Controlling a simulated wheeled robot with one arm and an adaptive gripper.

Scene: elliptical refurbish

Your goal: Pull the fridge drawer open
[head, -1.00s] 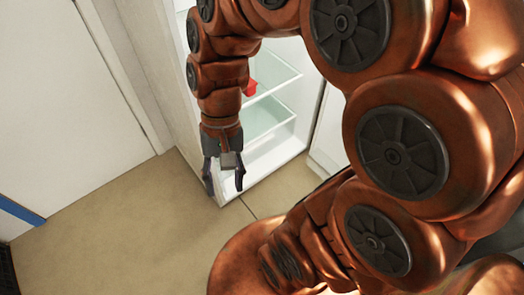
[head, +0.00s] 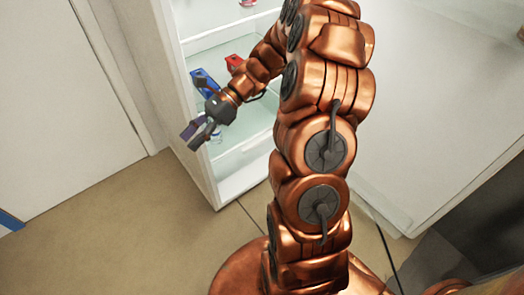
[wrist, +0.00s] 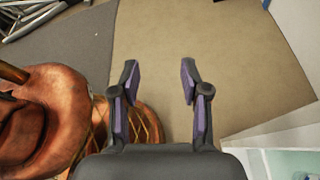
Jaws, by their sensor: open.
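The white fridge (head: 177,85) stands open, with pale translucent shelf or drawer levels inside. A lower clear level (head: 250,146) looks like a drawer or shelf; I cannot tell which, and my arm hides part of it. My gripper (head: 196,138) is open and empty in front of the fridge's left side, tilted down to the left. No handle shows between its fingers. In the wrist view my gripper (wrist: 159,68) has bare floor between its fingertips, and a white fridge edge (wrist: 270,140) shows at the lower right.
A blue item (head: 205,82) and a red item (head: 235,63) sit inside the fridge. A white door (head: 60,100) is at the left. A large white panel (head: 430,110) fills the right. Tan floor (head: 110,230) is clear at the lower left.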

